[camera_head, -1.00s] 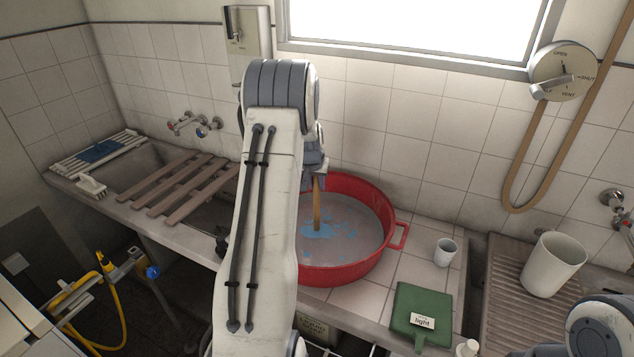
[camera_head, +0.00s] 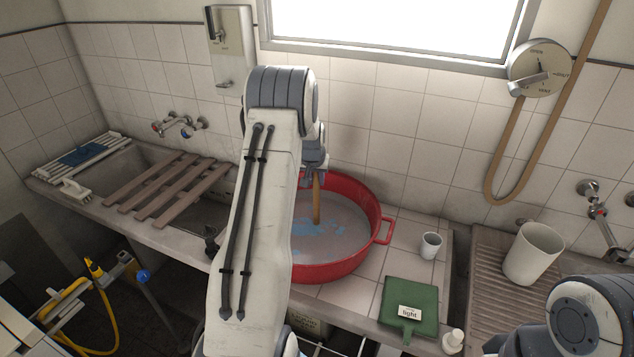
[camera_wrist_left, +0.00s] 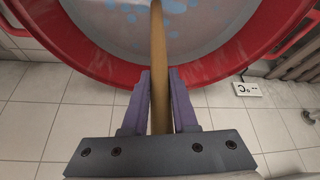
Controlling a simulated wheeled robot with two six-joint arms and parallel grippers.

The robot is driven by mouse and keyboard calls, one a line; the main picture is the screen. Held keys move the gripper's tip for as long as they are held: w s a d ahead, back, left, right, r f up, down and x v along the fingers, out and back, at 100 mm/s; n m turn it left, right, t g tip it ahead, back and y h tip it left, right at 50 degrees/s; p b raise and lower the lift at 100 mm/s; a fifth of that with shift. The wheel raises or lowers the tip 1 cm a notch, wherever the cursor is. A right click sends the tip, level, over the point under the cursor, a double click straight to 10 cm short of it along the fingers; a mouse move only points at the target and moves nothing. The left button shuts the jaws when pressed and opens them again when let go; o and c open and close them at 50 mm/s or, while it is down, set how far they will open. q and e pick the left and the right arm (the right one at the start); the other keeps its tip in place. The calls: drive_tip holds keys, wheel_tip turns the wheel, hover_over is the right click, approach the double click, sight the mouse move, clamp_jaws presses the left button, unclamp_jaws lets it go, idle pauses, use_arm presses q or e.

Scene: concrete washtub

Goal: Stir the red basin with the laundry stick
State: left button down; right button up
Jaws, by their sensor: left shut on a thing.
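The red basin (camera_head: 372,200) stands on the tiled counter and holds greyish water with blue patches. My left gripper (camera_head: 318,172) is above the basin, its arm covering the basin's left side in the head view. It is shut on the wooden laundry stick (camera_head: 317,207), which points down with its lower end in the water. In the left wrist view the stick (camera_wrist_left: 158,65) runs between the two fingers of the gripper (camera_wrist_left: 159,85), over the basin's rim (camera_wrist_left: 95,55). My right gripper is not in view; only part of my right arm shows at the lower right.
A small white cup (camera_head: 431,246), a green board labelled "light" (camera_head: 408,298) and a small white bottle (camera_head: 453,340) are right of the basin. A larger white container (camera_head: 534,254) stands on the ribbed drainboard. A wooden slatted rack (camera_head: 165,188) lies across the sink at left.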

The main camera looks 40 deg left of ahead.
use_arm(q)
drive_tip(key=shift+w+a, duration=0.4)
drive_tip(key=shift+a, duration=0.4)
drive_tip(key=shift+s+d+b, duration=0.75)
drive_tip(key=shift+s+b, duration=0.35)
drive_tip(key=shift+s, duration=1.75)
wheel_tip(320, 180, up, 16)
drive_tip(key=w+p, duration=0.3)
drive_tip(key=p, duration=0.9)
drive_tip(key=shift+a+f, duration=0.15)
drive_tip(key=shift+a, duration=0.2)
